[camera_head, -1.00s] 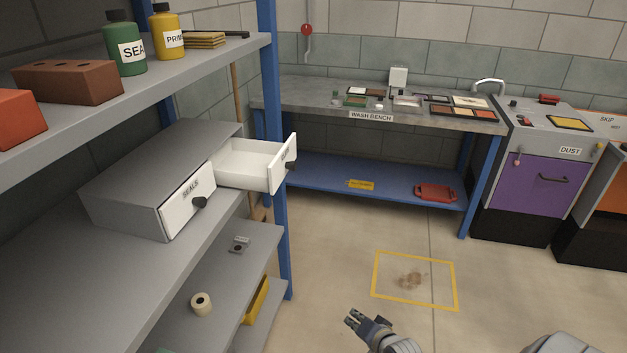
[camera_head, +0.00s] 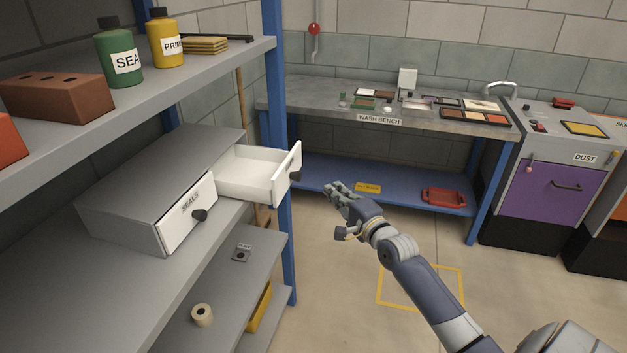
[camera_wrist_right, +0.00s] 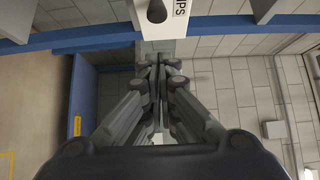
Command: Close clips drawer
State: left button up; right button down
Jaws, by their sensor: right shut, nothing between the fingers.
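The clips drawer (camera_head: 262,178) is a white open drawer pulled out of the grey cabinet (camera_head: 130,200) on the left shelf. It looks empty inside. Its front with a dark knob (camera_head: 296,174) faces right. In the right wrist view its front (camera_wrist_right: 185,18) shows at the top, with part of a label ending in "PS" and the knob. My right gripper (camera_head: 335,192) is shut and empty, to the right of the drawer front and apart from it. Its closed fingers (camera_wrist_right: 157,65) point toward the drawer in the wrist view. My left gripper is not in view.
The shut seals drawer (camera_head: 184,216) is beside the clips drawer. A blue shelf post (camera_head: 277,130) stands close by the open drawer. The upper shelf (camera_head: 190,80) holds bottles and bricks above. The wash bench (camera_head: 440,121) stands behind; the floor between is clear.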

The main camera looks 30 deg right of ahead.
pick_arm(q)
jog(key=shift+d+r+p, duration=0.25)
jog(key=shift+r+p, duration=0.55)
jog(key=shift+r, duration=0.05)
pick_arm(e)
jog(key=w+a, duration=0.2)
jog(key=w, duration=0.5)
jog(key=shift+a, duration=0.15)
